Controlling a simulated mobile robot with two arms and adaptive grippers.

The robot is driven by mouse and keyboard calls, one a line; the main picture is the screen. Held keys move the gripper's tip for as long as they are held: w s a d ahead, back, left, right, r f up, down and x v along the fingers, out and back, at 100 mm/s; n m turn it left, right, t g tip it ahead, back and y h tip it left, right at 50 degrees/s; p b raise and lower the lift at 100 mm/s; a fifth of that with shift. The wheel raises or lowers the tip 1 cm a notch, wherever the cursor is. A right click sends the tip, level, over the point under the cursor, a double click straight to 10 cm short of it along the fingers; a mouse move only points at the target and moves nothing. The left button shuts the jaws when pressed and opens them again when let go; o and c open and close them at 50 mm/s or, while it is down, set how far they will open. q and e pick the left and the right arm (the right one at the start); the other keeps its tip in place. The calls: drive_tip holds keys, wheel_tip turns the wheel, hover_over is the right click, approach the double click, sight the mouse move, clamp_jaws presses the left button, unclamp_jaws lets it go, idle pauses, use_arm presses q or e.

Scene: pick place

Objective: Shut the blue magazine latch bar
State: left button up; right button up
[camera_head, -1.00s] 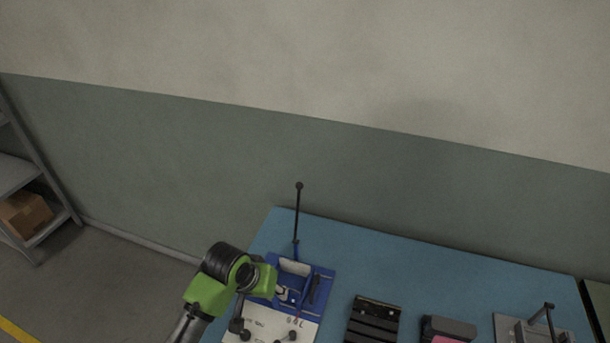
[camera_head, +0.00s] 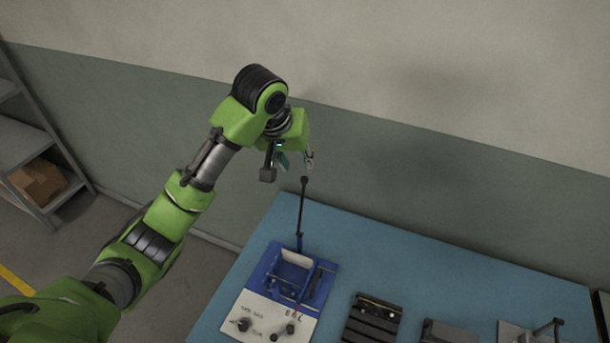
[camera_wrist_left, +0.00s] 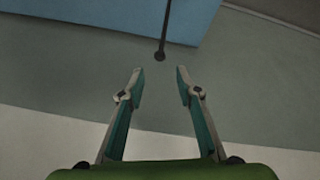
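The blue magazine (camera_head: 269,265) is an open blue frame at the table's left end, with a white panel (camera_head: 255,310) bearing knobs in front. A thin dark latch bar (camera_head: 301,212) with a ball on top stands nearly upright at its back edge. The bar also shows in the left wrist view (camera_wrist_left: 164,30), its ball end just beyond the fingertips. My left gripper (camera_head: 297,163) is raised near the bar's top, fingers apart and empty. In the wrist view its open fingers (camera_wrist_left: 159,76) flank the ball's line without touching it. My right gripper is not in view.
The blue table (camera_head: 400,257) also carries a dark slotted block (camera_head: 372,318), a dark grey block (camera_head: 447,331) and a grey fixture with an upright lever (camera_head: 530,333) to the right. A wall stands behind. A shelf with a cardboard box (camera_head: 38,183) is far left.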

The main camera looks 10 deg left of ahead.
sight(303, 177)
use_arm(q)
drive_tip(key=p+x, duration=0.2)
drive_tip(key=x, duration=0.7)
drive_tip(key=shift+w+f, duration=0.15)
drive_tip(key=shift+f, duration=0.1)
drive_tip(key=shift+w+d+f, duration=0.1)
drive_tip(key=shift+w+f, duration=0.05)
drive_tip(key=shift+f, duration=0.3)
clamp_jaws()
